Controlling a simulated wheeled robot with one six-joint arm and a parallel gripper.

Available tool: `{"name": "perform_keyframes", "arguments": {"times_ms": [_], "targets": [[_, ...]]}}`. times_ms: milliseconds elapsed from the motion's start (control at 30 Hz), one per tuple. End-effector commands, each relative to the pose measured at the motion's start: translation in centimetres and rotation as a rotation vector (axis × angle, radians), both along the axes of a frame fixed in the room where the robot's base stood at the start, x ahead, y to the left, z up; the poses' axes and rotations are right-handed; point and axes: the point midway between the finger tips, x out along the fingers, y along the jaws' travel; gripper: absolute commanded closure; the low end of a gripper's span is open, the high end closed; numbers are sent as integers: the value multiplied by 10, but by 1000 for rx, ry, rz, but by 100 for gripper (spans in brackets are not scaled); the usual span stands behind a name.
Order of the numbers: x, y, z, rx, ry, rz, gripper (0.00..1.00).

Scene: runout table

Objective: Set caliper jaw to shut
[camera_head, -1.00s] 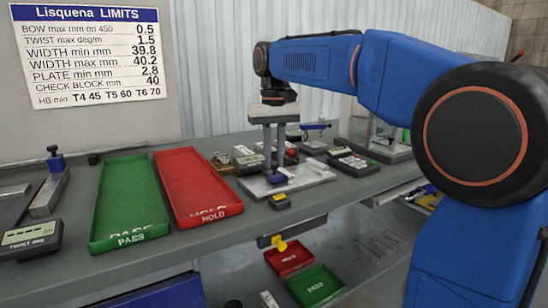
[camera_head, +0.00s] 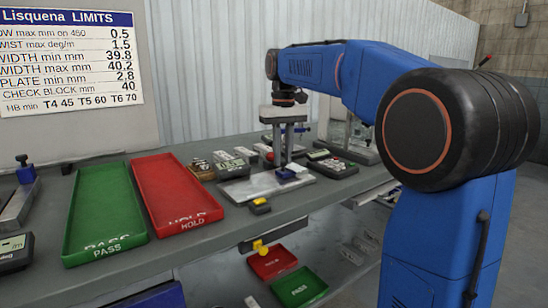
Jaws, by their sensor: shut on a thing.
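A small dark block with a yellow face (camera_head: 260,207) lies just in front of the plate.
A green PASS tray (camera_head: 104,212) and a red HOLD tray (camera_head: 178,192) lie left of the caliper. Small instruments (camera_head: 340,167) crowd behind and right. Red (camera_head: 272,262) and green (camera_head: 300,287) trays sit below the bench. A limits sign (camera_head: 70,60) hangs at left.

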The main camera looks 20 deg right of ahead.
Motion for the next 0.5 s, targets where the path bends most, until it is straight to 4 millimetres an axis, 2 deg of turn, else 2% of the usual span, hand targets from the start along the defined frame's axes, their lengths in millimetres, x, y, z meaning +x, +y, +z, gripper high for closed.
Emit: {"name": "perform_keyframes", "arguments": {"times_ms": [300, 333, 367, 400, 500], "targets": [[2, -4, 1, -6, -5, -3, 100], [2, -4, 1, -6, -5, -3, 75], [2, -4, 1, -6, -5, -3, 68], [1, -4, 1, -6, -4, -3, 63], [1, -4, 1, -5, -4, -2, 63]]}}
